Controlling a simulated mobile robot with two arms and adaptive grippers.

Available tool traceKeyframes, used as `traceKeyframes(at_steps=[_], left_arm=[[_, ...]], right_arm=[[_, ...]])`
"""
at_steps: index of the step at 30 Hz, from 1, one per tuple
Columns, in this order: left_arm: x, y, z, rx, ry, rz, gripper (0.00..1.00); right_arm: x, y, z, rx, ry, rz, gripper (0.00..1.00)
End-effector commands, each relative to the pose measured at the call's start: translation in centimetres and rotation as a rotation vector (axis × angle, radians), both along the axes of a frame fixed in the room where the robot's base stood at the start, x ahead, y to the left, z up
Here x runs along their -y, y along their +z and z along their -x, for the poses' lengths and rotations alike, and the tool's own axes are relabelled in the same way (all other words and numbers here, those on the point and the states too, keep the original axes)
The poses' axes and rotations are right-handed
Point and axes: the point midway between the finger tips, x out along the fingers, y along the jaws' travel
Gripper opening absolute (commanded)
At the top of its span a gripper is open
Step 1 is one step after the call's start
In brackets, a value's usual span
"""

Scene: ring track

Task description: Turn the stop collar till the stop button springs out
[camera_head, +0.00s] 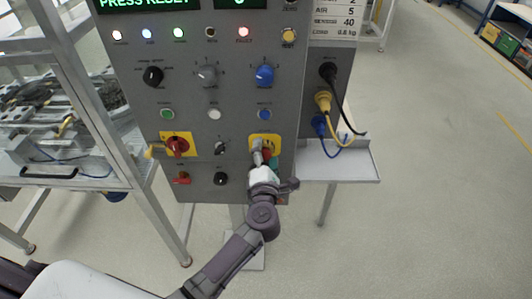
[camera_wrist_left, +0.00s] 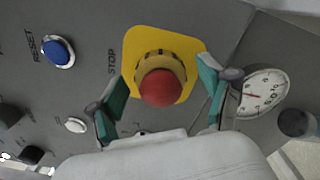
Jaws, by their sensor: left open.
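The red stop button (camera_wrist_left: 160,88) sits in a ribbed yellow collar (camera_wrist_left: 158,66) on a yellow square plate (camera_wrist_left: 134,42) marked STOP in the left wrist view. I cannot tell whether the button is in or out. My left gripper (camera_wrist_left: 162,92) is open, with one green-padded finger on each side of the button and collar, a gap showing at both sides. In the head view my left gripper (camera_head: 266,160) is in front of the yellow plate (camera_head: 256,139) and hides most of the button. My right gripper is not in view.
A blue RESET button (camera_wrist_left: 58,50) and a round gauge (camera_wrist_left: 264,92) flank the plate. A small shelf (camera_head: 340,165) and plugged cables (camera_head: 323,102) are at right.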

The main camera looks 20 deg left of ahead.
Motion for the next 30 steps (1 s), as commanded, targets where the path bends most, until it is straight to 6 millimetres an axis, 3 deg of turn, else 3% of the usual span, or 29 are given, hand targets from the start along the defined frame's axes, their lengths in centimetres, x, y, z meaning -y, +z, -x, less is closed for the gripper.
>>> traceKeyframes(at_steps=[5,15,21,30], left_arm=[[0.3,-0.1,0.9,-0.001,0.0,0.001,0.8],[2.1,-0.1,7.5,-0.004,0.0,0.002,0.8],[3.0,-0.1,10.5,-0.002,0.0,0.001,0.8],[3.4,0.0,11.6,0.0,0.0,0.0,0.8]], right_arm=[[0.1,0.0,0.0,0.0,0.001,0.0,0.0],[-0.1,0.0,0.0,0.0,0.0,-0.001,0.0],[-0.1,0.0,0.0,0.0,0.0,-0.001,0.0],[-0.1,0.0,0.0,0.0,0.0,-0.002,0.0]])
